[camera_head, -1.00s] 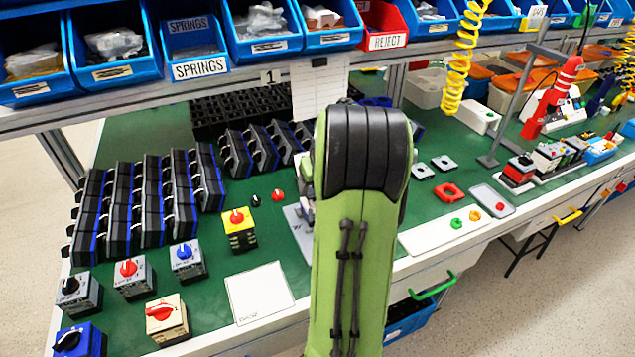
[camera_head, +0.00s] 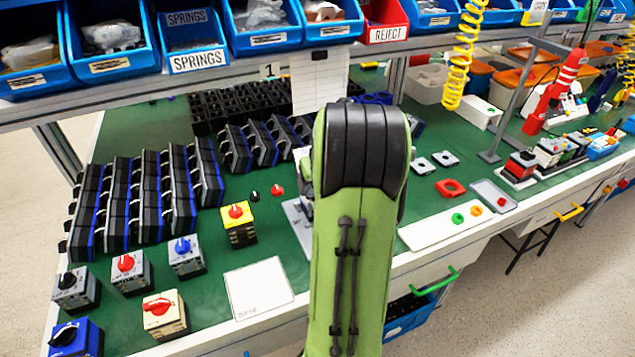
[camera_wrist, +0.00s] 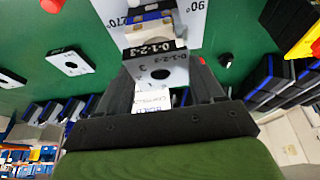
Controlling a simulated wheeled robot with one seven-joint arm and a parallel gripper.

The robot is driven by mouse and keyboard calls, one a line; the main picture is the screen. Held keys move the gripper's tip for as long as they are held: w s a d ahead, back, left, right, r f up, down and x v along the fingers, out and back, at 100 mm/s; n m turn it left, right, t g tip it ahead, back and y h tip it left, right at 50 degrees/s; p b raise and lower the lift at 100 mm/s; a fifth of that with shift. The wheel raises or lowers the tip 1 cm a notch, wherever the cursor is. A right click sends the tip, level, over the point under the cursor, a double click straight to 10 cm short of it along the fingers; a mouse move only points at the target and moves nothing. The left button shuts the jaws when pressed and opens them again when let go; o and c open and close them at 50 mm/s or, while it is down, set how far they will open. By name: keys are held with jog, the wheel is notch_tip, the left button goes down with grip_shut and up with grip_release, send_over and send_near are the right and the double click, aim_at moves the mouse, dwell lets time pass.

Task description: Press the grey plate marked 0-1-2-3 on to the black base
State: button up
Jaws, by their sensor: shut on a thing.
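In the wrist view, my gripper (camera_wrist: 158,62) is shut on the grey plate (camera_wrist: 178,73), a light square with a dark round hole in its middle and 0-1-2-3 lettering at its edge. Just beyond the plate is a block with dark and blue layers, apparently the black base (camera_wrist: 146,17), on a pale sheet with angle marks (camera_wrist: 194,14). I cannot tell whether plate and base touch. In the head view my green arm hides the gripper, the plate and most of the spot where they are.
Rows of black bases (camera_head: 150,200) stand on the left of the green bench. Finished switches, one with a yellow front (camera_head: 238,224), stand at the front left beside a white card (camera_head: 259,289). Two grey plates (camera_head: 434,163) and a red ring (camera_head: 450,188) lie right of my arm.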

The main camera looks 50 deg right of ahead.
jog(key=shift+f+b, duration=0.8)
jog(key=shift+f, duration=0.3)
jog(key=o, duration=1.1)
jog(key=p+v, duration=0.5)
jog(key=v, duration=1)
jog(key=shift+s+r, duration=0.15)
jog(key=shift+r, duration=0.1)
jog(key=shift+a, duration=0.15)
